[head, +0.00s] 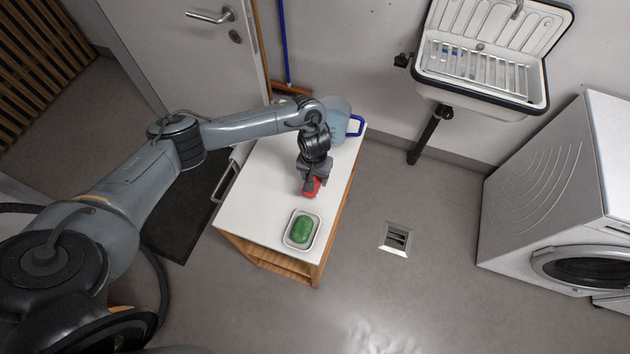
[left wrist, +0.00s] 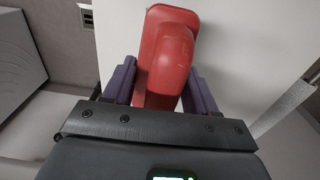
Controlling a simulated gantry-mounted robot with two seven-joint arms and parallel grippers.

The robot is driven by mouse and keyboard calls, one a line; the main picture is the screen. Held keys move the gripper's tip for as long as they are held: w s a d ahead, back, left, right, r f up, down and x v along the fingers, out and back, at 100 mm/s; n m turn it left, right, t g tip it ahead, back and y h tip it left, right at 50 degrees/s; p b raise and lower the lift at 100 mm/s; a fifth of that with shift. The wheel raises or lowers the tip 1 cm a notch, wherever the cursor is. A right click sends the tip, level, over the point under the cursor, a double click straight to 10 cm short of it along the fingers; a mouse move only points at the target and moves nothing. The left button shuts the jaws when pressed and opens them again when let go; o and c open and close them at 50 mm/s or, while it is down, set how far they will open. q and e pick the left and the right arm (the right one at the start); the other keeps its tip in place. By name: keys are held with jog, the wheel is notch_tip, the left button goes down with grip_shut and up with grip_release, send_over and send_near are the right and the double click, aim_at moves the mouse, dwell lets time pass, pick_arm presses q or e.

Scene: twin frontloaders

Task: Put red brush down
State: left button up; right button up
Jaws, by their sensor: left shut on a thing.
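The red brush (head: 312,187) is at the white-topped cabinet (head: 262,190), near the middle of its top. My left gripper (head: 313,178) points down over it and is shut on it. In the left wrist view the red brush (left wrist: 168,58) sits between the two purple-grey fingers of my left gripper (left wrist: 160,85), with the white top behind it. I cannot tell whether the brush touches the top. My right gripper is not in view.
A white dish (head: 290,236) with a green soap or sponge (head: 302,229) stands at the near end of the top. A blue-handled container (head: 354,126) stands at the far end. A sink (head: 480,60) hangs on the wall; a washing machine (head: 545,190) stands right.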

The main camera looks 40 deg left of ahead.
pick_arm(q)
jog(key=shift+f, duration=1.75)
jog(key=shift+f, duration=0.1)
jog(key=o, duration=1.4)
